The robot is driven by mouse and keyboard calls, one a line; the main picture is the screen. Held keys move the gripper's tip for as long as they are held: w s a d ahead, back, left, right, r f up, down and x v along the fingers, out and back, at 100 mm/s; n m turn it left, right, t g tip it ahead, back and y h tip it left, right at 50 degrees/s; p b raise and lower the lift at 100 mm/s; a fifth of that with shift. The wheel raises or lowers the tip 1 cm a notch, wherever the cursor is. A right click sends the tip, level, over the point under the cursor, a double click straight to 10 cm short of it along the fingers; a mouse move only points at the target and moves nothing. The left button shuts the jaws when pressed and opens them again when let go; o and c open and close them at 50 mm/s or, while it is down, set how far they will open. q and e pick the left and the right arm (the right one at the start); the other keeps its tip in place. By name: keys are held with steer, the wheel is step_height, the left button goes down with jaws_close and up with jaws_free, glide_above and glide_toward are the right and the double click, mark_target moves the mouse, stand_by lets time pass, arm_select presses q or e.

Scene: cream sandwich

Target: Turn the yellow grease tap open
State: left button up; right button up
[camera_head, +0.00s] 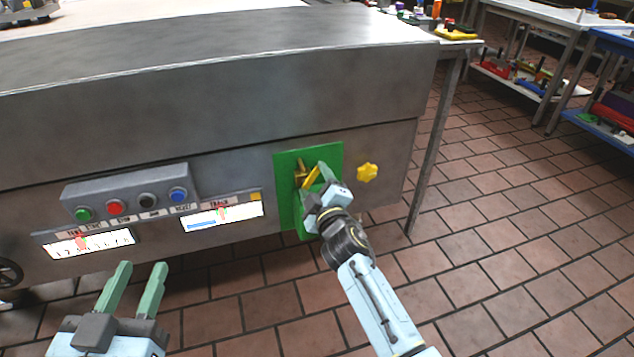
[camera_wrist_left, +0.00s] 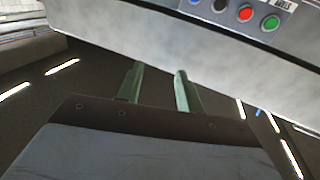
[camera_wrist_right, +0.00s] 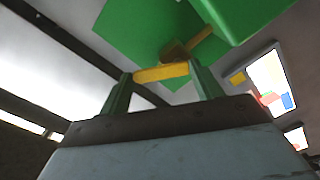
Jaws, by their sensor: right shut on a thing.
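The yellow grease tap (camera_head: 312,178) is a bar-shaped handle on a brassy stem, in front of a green panel (camera_head: 287,162) on the machine's front. In the right wrist view the yellow handle (camera_wrist_right: 162,73) spans between the fingers, with the stem behind it. My right gripper (camera_head: 314,180) is shut on the handle; its fingers partly hide it in the head view. My left gripper (camera_head: 139,280) is open and empty, low in front of the machine. It also shows in the left wrist view (camera_wrist_left: 157,80), with its fingers apart.
A yellow star-shaped knob (camera_head: 367,172) is right of the green panel. A button box (camera_head: 130,193) and two gauges (camera_head: 222,213) are to the left. A green box-like part (camera_wrist_right: 240,15) is close above my right gripper in its wrist view. Tiled floor (camera_head: 500,240) is clear at right.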

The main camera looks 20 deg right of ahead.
steer(key=n, duration=0.3)
steer(key=shift+a+r+n, duration=0.1)
steer(key=shift+a+n, duration=0.25)
steer(key=shift+n, duration=0.05)
arm_select(q)
steer(key=shift+a+f+g, duration=0.1)
steer(key=shift+f+g, duration=0.3)
steer(key=shift+f, duration=0.15)
arm_select(e)
steer(key=shift+a+n, duration=0.3)
steer(key=shift+n, duration=1.1)
steer(key=o, duration=1)
steer(key=shift+r, duration=0.1)
steer(key=shift+s, duration=0.1)
arm_select(q)
steer(key=s+a+f+g+y+p, duration=0.2)
steer(key=f+g, duration=0.4)
steer(key=f, duration=0.3)
steer(key=shift+s+a+y+p, duration=0.35)
steer(key=shift+s+a, duration=0.1)
steer(key=shift+s, duration=0.4)
arm_select(e)
steer(key=s, duration=1.3)
steer(key=shift+s+d, duration=0.15)
steer(key=shift+d, duration=0.05)
